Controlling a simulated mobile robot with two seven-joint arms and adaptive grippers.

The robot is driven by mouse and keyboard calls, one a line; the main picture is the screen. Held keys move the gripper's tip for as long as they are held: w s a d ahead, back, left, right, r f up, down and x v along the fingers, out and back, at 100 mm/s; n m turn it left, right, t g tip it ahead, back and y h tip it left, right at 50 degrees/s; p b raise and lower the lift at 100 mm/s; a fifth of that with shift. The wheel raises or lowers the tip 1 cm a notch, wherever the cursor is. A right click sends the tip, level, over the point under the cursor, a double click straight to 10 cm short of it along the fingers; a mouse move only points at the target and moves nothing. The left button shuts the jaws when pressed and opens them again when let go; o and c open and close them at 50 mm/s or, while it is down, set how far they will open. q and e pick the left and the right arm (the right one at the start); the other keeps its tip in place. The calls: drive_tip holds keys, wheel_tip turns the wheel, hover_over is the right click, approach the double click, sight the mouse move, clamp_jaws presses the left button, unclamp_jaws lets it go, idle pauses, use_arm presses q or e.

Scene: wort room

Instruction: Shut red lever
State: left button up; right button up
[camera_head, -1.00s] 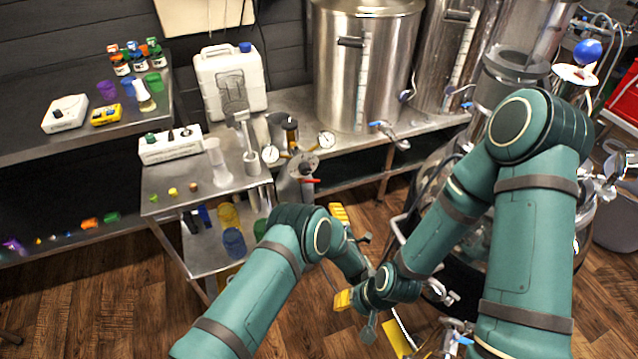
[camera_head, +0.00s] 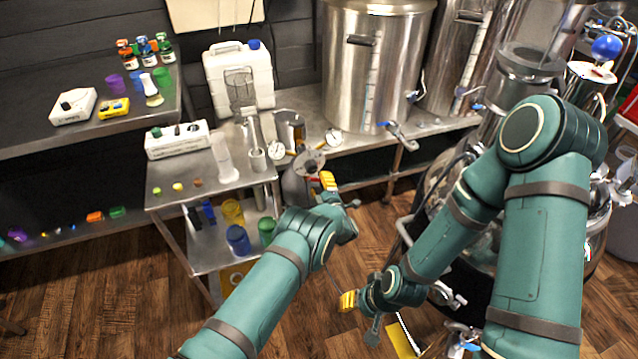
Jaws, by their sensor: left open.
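The regulator with two round gauges (camera_head: 277,150) and a grey body stands at the right end of the steel cart. Its red lever is mostly hidden behind my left gripper; only a small trace of red shows beside the yellow finger pad. My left gripper (camera_head: 331,184) is open, right at the front of the regulator. I cannot tell whether it touches the lever. My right gripper (camera_head: 350,302) is low over the floor, well away from the lever, its yellow pad facing left. Its opening cannot be made out.
The steel cart (camera_head: 165,205) carries a white device (camera_head: 177,140), glass cylinders and small weights, with coloured beakers below. Large steel kettles (camera_head: 345,70) stand behind. A blue-handled valve (camera_head: 398,135) sticks out to the right. Wooden floor is open in front.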

use_arm(q)
drive_tip(key=shift+x, duration=0.9)
clamp_jaws()
drive_tip(key=shift+r, duration=0.1)
drive_tip(key=shift+d+r+n, duration=0.1)
drive_tip(key=shift+r+n, duration=0.1)
drive_tip(key=shift+n, duration=0.5)
drive_tip(key=shift+d+r+n, duration=0.1)
drive_tip(key=shift+r+n, duration=0.1)
drive_tip(key=shift+n, duration=0.5)
